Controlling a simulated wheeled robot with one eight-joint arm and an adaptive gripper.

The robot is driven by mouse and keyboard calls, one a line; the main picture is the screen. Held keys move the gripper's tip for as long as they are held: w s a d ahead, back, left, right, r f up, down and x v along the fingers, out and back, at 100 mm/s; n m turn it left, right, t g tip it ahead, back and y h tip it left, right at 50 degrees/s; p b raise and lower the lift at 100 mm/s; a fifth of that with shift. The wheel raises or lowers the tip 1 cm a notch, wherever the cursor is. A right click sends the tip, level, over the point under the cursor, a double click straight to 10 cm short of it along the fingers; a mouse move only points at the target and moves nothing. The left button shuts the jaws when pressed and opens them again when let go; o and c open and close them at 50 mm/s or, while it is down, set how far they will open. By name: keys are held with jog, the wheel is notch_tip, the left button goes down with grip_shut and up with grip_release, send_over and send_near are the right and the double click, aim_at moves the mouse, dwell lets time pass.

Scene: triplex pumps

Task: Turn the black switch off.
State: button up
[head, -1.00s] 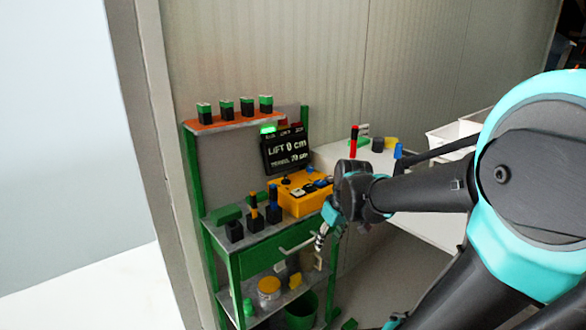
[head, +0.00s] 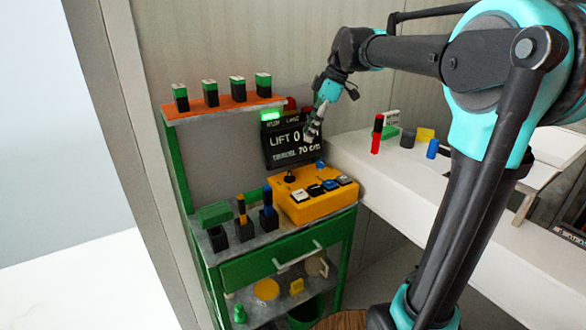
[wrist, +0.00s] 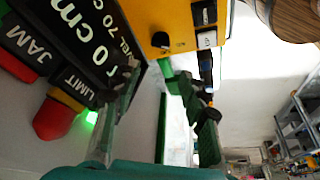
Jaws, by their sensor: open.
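A yellow control box (head: 310,206) stands on the green bench. On its top are a round black knob (head: 289,177) at the left and a black switch (head: 315,190) among white and blue ones. In the wrist view the knob (wrist: 161,40) and a black rocker (wrist: 204,14) show on the yellow panel. Whether the switch is on or off is too small to tell. My gripper (head: 312,132) is open and empty, raised above the box and in front of the display's right side. Its fingers (wrist: 155,78) frame the box's edge in the wrist view.
A black display (head: 292,142) with a lit green lamp stands behind the box. Dark blocks with orange and blue handles (head: 240,218) stand left of it. Green-topped blocks line the orange shelf (head: 225,111). A white counter (head: 400,172) to the right holds small items.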

aim_at(290, 173)
jog(key=x, duration=1.4)
jog(key=shift+f, duration=0.25)
jog(key=c, duration=0.9)
